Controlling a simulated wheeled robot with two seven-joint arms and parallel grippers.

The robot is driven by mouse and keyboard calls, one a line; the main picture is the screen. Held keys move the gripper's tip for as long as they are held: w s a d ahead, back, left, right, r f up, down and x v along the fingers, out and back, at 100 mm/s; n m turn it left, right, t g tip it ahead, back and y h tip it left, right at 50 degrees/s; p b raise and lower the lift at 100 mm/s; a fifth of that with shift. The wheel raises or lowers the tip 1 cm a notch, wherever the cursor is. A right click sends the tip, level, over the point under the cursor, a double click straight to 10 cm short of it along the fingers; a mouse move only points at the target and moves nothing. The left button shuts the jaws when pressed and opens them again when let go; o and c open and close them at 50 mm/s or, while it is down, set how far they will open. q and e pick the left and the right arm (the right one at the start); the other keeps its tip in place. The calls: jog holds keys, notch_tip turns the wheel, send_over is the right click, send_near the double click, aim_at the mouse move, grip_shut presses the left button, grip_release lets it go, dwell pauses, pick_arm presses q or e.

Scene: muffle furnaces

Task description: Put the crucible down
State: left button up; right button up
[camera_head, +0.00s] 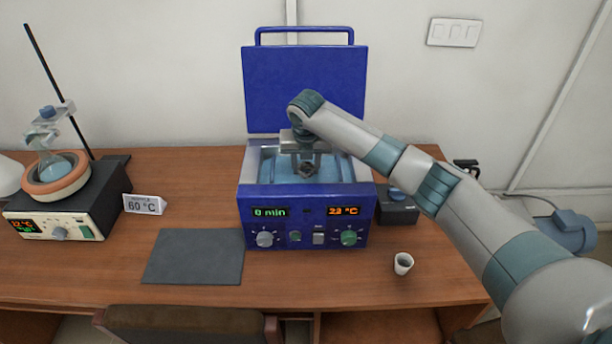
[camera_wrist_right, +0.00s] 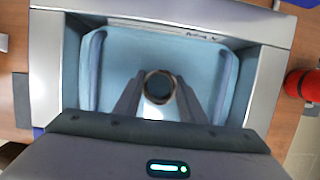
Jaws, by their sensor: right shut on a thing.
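My right gripper (camera_head: 307,165) reaches down into the open top of a blue bath (camera_head: 306,215) on the desk. In the right wrist view its fingers (camera_wrist_right: 158,95) are shut on a small round crucible (camera_wrist_right: 158,75) with a dark mouth and pale rim. The crucible is over the light blue basin; whether it touches the bottom I cannot tell. A second, white cup-like crucible (camera_head: 403,263) stands on the desk, right of the bath's front. My left gripper is not in view.
The bath's blue lid (camera_head: 305,88) stands open behind the basin. A dark grey mat (camera_head: 194,256) lies left of the bath. A heater with a flask (camera_head: 55,168) and a 60 °C sign (camera_head: 144,204) stand at the left. A dark box (camera_head: 398,208) is right of the bath.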

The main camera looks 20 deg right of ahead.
aim_at(306, 177)
jog(key=shift+f, duration=0.1)
notch_tip(306, 177, down, 2)
jog(key=shift+f+p, duration=0.25)
jog(key=shift+p, duration=0.4)
jog(key=shift+f, duration=0.5)
jog(key=shift+f, duration=0.15)
jog(key=o, duration=1)
jog(key=b+v, duration=0.3)
jog(key=v, duration=0.9)
jog(key=shift+s, duration=0.1)
